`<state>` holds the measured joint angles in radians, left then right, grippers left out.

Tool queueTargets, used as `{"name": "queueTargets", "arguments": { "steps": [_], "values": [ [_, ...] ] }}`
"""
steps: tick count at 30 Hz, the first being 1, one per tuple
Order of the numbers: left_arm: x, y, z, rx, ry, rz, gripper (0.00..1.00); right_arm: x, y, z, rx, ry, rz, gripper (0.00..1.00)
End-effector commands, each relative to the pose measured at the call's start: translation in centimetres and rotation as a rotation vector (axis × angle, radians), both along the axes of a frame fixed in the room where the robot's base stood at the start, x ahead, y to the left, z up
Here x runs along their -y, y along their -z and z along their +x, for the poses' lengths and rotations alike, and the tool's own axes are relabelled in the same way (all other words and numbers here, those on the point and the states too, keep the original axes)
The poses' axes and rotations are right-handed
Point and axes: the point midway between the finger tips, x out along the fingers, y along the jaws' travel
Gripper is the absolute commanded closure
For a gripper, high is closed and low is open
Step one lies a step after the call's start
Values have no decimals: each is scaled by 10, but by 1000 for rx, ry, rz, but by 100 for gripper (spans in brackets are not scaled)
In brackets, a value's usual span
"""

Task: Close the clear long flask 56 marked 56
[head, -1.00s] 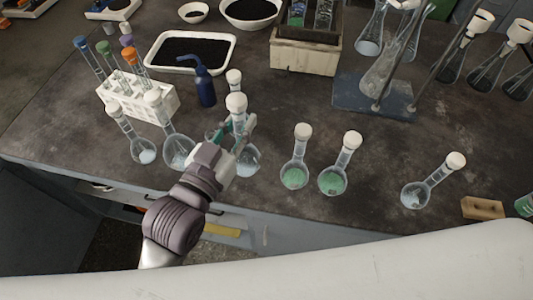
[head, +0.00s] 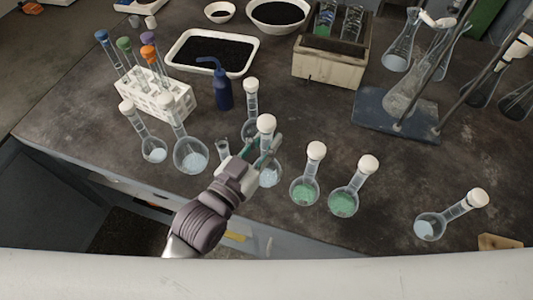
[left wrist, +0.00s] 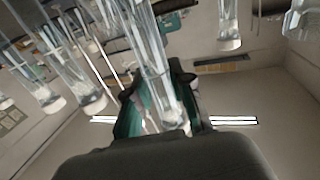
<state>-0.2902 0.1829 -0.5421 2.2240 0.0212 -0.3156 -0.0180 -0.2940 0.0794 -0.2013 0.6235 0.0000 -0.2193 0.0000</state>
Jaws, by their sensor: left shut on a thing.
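My left gripper (head: 266,146) is shut around the upper part of a clear long-necked flask (head: 269,176) with pale contents and a white cap (head: 266,123). The cap sits at the top of its neck, above the fingers in the head view. In the left wrist view, the teal fingers (left wrist: 158,110) flank a glass neck, and white caps point downward. I cannot read a number 56 on any flask, nor tell whether the cap is fully seated. A small glass neck (head: 222,147) without a white cap shows left of the gripper, its lower part hidden. My right gripper is not in view.
Two green-filled flasks (head: 305,190) stand right. Behind are a tube rack (head: 172,108), blue wash bottle (head: 222,90) and black-filled tray (head: 181,64). Clear bench lies between the green flasks and the far-right flask (head: 430,226).

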Motion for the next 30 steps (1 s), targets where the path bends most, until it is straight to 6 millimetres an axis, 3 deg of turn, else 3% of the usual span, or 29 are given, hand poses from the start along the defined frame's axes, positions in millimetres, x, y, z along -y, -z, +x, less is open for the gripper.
{"name": "queueTargets", "arguments": {
  "steps": [10, 18, 30],
  "values": [
    [0, 4, 0, 2, 0, -1, 100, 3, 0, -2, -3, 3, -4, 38],
    [0, 37, 0, 1, 0, 0, 100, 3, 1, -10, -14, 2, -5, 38],
    [0, 42, 0, 3, 0, -1, 100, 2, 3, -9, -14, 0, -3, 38]
  ]
}}
